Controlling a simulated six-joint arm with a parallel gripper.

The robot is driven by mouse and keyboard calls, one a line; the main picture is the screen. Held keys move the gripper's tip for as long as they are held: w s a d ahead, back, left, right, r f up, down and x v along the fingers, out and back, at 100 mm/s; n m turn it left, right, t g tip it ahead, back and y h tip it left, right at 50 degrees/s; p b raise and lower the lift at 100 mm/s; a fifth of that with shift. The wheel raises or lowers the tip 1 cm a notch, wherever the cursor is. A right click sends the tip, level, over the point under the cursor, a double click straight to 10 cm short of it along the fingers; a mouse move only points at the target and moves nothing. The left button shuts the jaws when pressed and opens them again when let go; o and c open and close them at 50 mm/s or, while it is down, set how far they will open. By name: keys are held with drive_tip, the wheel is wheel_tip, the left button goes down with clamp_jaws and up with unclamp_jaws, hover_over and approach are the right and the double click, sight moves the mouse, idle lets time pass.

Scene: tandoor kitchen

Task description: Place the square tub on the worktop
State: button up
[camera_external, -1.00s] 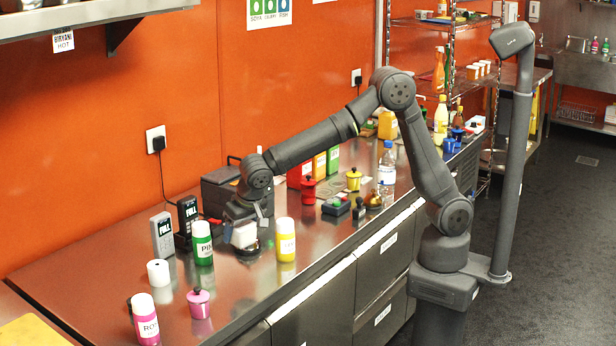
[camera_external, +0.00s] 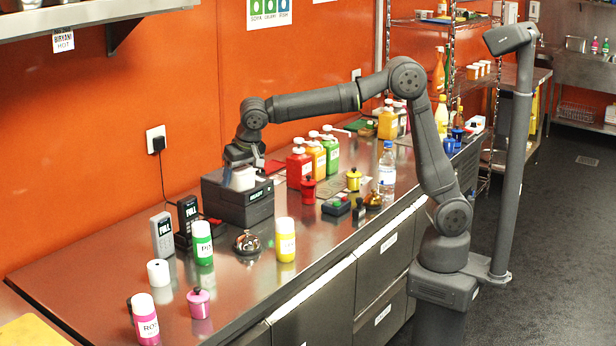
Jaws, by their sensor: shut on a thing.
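My gripper (camera_external: 241,163) points down and is shut on a small white square tub (camera_external: 243,179). The tub appears in front of or above the dark box-shaped machine (camera_external: 237,203); I cannot tell the exact gap between them. The gripper hides the tub's upper part. The steel worktop (camera_external: 105,262) runs along the orange wall below, with open bare areas at the left.
A silver bell (camera_external: 247,242) stands below the tub in the picture, between a green bottle (camera_external: 202,244) and a yellow bottle (camera_external: 285,240). Handheld terminals (camera_external: 163,236), a white roll (camera_external: 158,272), a pink pot (camera_external: 199,303) and red, orange and green pump bottles (camera_external: 299,166) stand around.

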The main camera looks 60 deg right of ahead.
drive_tip(key=w+d+m, duration=0.1)
drive_tip(key=w+d, duration=0.2)
drive_tip(key=d, duration=1.1)
drive_tip(key=w+d+m+h, duration=0.1)
drive_tip(key=w+d, duration=0.3)
drive_tip(key=d, duration=1.1)
drive_tip(key=w+d+m, duration=0.1)
drive_tip(key=w+d, duration=0.2)
drive_tip(key=d, duration=1.1)
drive_tip(key=s+d+m, duration=0.1)
drive_tip(key=s+d, duration=0.3)
drive_tip(key=d, duration=0.6)
drive_tip(key=s+d+m, duration=0.1)
drive_tip(key=s+d, duration=0.2)
drive_tip(key=d, duration=0.8)
drive_tip(key=s+d+m+g+h, duration=0.1)
drive_tip(key=s+d, duration=1.5)
drive_tip(key=d, duration=0.2)
wheel_tip(320, 180, down, 11)
drive_tip(key=w+a+f, duration=0.1)
drive_tip(key=w+f, duration=0.1)
drive_tip(key=w, duration=0.1)
drive_tip(key=w+a+f, duration=0.1)
drive_tip(key=w+f, duration=0.1)
drive_tip(key=w, duration=0.2)
drive_tip(key=w+a+f, duration=0.1)
drive_tip(key=w+f, duration=0.1)
drive_tip(key=w, duration=0.1)
drive_tip(key=shift+w+f, duration=0.2)
drive_tip(key=shift+f, duration=2.2)
